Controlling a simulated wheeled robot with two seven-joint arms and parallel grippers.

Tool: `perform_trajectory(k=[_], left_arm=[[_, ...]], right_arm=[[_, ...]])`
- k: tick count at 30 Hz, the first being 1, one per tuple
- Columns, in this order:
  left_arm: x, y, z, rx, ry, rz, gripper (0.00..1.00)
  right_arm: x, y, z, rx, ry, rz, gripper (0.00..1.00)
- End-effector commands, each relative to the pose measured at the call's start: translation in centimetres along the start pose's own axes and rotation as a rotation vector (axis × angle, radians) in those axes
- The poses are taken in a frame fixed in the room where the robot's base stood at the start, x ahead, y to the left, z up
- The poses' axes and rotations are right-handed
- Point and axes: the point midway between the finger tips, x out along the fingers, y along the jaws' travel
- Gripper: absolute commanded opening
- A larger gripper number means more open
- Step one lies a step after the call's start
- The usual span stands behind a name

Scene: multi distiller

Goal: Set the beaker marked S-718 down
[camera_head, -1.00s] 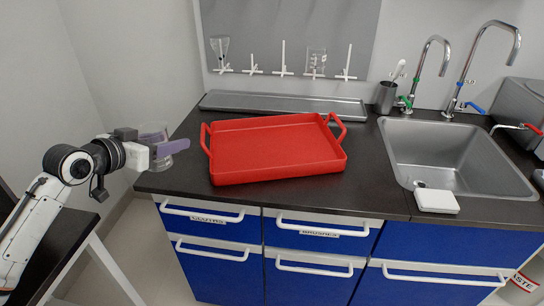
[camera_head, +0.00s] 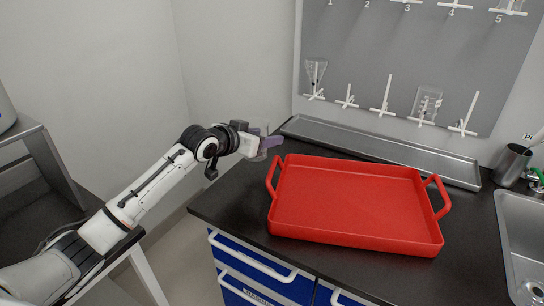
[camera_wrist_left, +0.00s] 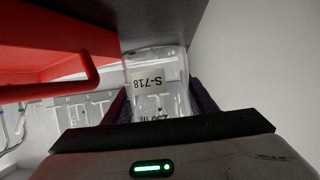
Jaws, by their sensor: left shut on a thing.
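The clear glass beaker marked S-718 (camera_wrist_left: 156,78) is between the fingers of my left gripper (camera_head: 270,146). The wrist view shows its label upside down, with the dark counter surface just beyond the beaker's end. In the head view the beaker is mostly hidden by the gripper, at the counter's left edge, left of the red tray. I cannot tell whether its base touches the counter. My left gripper is shut on the beaker. My right gripper is in neither view.
The red tray (camera_head: 350,205) sits on the dark counter (camera_head: 237,205), also showing in the wrist view (camera_wrist_left: 50,45). A long metal trough (camera_head: 380,150) lies behind it. A pegboard (camera_head: 400,60) holds glassware above. A sink (camera_head: 520,245) is at right. The counter left of the tray is bare.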

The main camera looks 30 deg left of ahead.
Motion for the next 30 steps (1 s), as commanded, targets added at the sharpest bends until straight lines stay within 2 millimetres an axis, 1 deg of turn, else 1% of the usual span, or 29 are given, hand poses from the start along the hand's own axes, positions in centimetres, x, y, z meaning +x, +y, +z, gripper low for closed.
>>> perform_trajectory(k=[5,9,12,17,24,25,26,30], left_arm=[[0.8,0.0,1.9,0.0,-0.001,-0.001,0.26],[1.7,0.0,4.1,0.0,0.0,-0.001,0.26],[2.0,0.0,4.9,0.001,0.002,0.0,0.26],[2.1,0.0,5.1,0.002,0.003,-0.001,0.26],[2.2,0.0,5.4,0.001,0.002,-0.001,0.26],[2.2,0.0,5.4,0.001,0.001,-0.001,0.55],[2.2,0.0,5.4,0.001,0.002,-0.001,0.6],[2.2,0.0,5.4,0.001,0.001,0.0,0.6]], right_arm=[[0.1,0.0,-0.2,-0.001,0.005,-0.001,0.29],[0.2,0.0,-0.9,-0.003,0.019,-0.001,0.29],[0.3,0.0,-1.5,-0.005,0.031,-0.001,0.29],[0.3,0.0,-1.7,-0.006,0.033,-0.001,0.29],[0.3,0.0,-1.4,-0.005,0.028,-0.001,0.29],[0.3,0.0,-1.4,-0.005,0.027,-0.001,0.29],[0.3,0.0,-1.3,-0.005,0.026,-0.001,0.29],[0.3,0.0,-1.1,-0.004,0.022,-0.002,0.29]])
